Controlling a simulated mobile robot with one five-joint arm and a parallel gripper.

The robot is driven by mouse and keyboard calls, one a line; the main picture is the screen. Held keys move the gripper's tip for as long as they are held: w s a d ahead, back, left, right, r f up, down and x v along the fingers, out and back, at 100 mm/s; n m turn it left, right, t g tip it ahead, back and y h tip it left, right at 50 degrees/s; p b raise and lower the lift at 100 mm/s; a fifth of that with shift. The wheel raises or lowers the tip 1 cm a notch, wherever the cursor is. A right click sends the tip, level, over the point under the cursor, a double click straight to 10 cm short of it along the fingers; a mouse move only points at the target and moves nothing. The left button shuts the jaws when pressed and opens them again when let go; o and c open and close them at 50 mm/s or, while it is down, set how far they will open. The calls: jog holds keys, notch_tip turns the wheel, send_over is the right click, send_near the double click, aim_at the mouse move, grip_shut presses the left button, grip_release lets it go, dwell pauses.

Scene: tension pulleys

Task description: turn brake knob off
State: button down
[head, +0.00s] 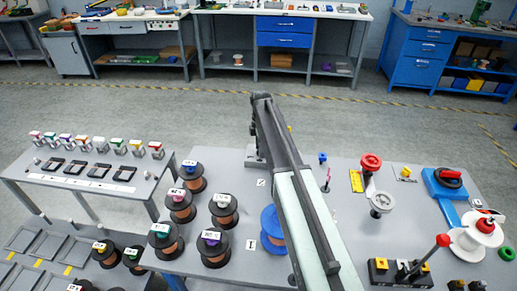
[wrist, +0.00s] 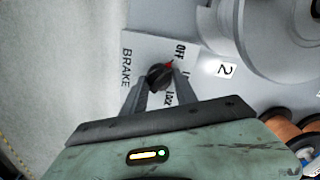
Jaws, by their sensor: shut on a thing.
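The brake knob (wrist: 158,74) is a small dark round knob with a red pointer mark, in the wrist view. It sits on a pale plate (wrist: 146,45) printed with BRAKE and OFF and a further label partly covered by the finger. The red mark is at the knob's upper right, close to the OFF label. My gripper (wrist: 160,82) has its two grey fingers on either side of the knob and is shut on it. In the head view my arm covers the middle of the table, and I cannot make out the knob there.
A large grey round part and a "2" label (wrist: 226,69) are right of the knob in the wrist view. In the head view, copper wire spools (head: 222,209) stand left of my arm. A red-handled lever (head: 441,241) and a red-and-white reel (head: 474,233) stand at right.

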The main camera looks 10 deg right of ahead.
jog(key=shift+w+d, duration=0.2)
jog(key=shift+d, duration=0.1)
jog(key=c, duration=1)
grip_release()
jog(key=shift+a, duration=0.1)
jog(key=shift+s+r+p, duration=0.1)
jog(key=shift+r+p, duration=0.5)
notch_tip(320, 180, up, 7)
jog(key=p, duration=0.6)
jog(key=shift+f+p, duration=0.15)
jog(key=shift+p, duration=0.2)
